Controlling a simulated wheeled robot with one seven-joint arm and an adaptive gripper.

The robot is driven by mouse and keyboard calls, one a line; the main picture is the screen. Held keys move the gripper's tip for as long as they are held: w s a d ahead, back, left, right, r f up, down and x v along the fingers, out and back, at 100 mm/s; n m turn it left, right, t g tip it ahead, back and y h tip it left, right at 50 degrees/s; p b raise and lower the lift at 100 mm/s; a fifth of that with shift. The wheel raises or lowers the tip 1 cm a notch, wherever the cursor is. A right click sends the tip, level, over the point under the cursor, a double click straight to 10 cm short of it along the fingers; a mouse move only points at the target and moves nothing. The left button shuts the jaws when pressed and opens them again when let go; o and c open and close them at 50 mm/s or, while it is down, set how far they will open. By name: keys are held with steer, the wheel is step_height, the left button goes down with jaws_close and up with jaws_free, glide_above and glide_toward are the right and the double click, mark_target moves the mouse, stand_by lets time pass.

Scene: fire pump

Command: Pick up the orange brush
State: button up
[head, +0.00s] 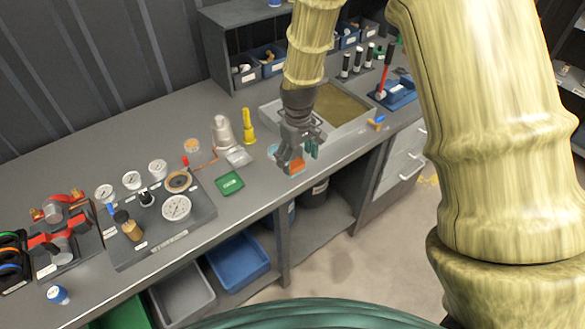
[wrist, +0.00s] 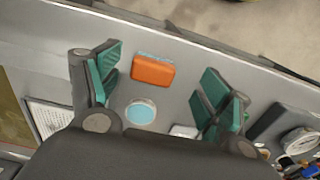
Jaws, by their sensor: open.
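The orange brush (wrist: 153,71) is a small orange block with a pale blue-grey strip of bristles along one edge. It lies on the grey bench near the front edge. In the wrist view it sits between the two green-padded fingers of my gripper (wrist: 160,88), nearer the left finger and apart from both. In the head view my gripper (head: 298,152) hangs pointing down over the bench, and the brush (head: 297,166) shows partly between and behind the fingers. My gripper is open and empty.
A round light-blue-topped item (wrist: 140,112) lies close to the brush. The bench's front edge is close.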

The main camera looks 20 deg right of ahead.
mark_target(298, 167)
steer(key=shift+d+f+p, duration=0.2)
steer(key=shift+f+p, duration=0.7)
steer(key=shift+f, duration=0.35)
steer(key=shift+w+f+p, duration=0.1)
steer(key=shift+f+p, duration=0.25)
steer(key=shift+f, duration=1)
steer(key=c, duration=1.2)
steer(key=shift+r, duration=0.1)
steer(key=shift+r+b, duration=0.75)
steer(key=shift+r, duration=0.3)
steer(key=s+a+r+b, duration=0.1)
steer(key=s+a+b, duration=0.1)
steer(key=s, duration=0.5)
steer(key=s+a+r+b, duration=0.1)
steer(key=s+a+b, duration=0.1)
steer(key=s, duration=0.6)
steer(key=shift+s+a+r+b, duration=0.25)
steer(key=shift+r+b, duration=0.15)
steer(key=shift+b, duration=0.2)
steer(key=shift+w, duration=0.1)
